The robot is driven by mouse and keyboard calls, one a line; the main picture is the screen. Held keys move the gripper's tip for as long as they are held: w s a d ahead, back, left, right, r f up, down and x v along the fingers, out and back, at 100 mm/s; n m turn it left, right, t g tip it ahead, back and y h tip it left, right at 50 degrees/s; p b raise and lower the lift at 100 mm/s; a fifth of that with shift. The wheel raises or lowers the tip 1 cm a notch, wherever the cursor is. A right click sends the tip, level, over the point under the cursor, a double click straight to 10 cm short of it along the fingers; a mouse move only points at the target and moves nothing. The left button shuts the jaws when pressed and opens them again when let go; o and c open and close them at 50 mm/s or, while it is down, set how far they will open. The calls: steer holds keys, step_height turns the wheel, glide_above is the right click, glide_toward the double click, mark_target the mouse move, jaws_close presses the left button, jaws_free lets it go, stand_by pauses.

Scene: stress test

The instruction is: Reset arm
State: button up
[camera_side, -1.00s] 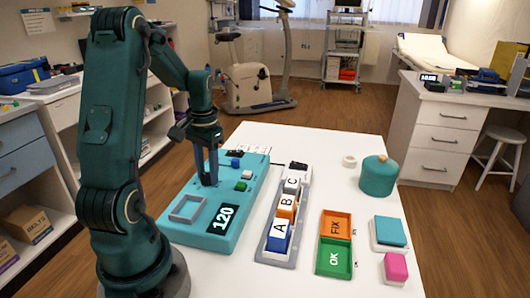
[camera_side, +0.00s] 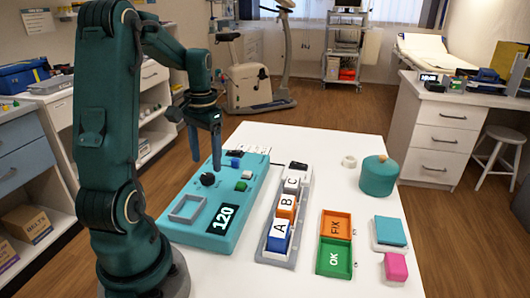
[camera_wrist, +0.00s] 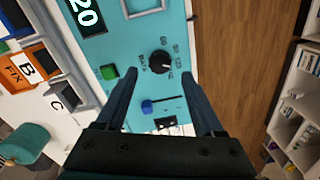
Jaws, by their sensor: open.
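My gripper (camera_side: 206,162) is open and empty. It hangs above the teal control panel (camera_side: 190,228), over its black knob (camera_side: 207,180), and is apart from it. In the wrist view my gripper's two fingers (camera_wrist: 168,88) spread on either side of the panel's dial area, with the black knob (camera_wrist: 160,62) between and beyond the tips. The panel also shows a display reading 120 (camera_side: 221,218), a green button (camera_side: 241,186), a blue slider knob (camera_side: 235,163) and a square grey frame (camera_side: 187,208).
A grey rack (camera_side: 263,252) holds blocks marked A, B and C. To its right are an orange FIX tray (camera_side: 335,224), a green OK tray (camera_side: 334,258), a teal round container (camera_side: 379,176), a teal pad (camera_side: 390,231) and a pink block (camera_side: 396,266). White table lies bare between them.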

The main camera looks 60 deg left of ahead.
steer(key=shift+r, duration=0.5)
